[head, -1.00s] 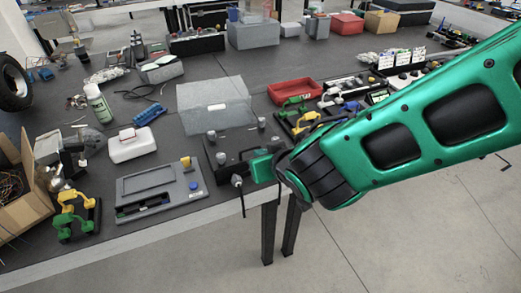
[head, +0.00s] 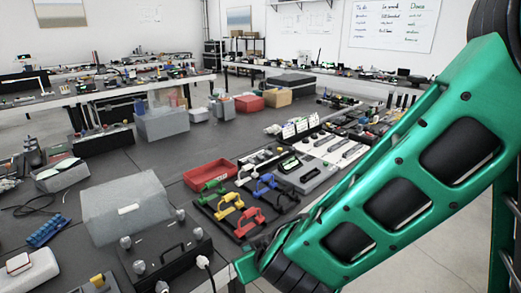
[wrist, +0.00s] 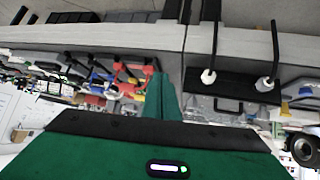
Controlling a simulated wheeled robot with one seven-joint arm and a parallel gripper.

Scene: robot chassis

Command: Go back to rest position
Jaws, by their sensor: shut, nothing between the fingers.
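My green arm reaches in from the right in the head view, angled down to the left. My gripper (head: 246,266) shows only in part at its lower end, beside the dark panel with knobs. In the wrist view, my gripper (wrist: 163,98) has its green fingers together with nothing between them. The wrist view is tilted over, with the table edge across the top. No contact between the gripper and any object shows.
A dark panel (head: 165,245) with knobs and a handle lies left of the gripper. A grey box (head: 128,207) stands behind it. A red tray (head: 209,174) and a rack of coloured clamps (head: 240,209) lie beyond. Open floor (head: 425,262) is at the lower right.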

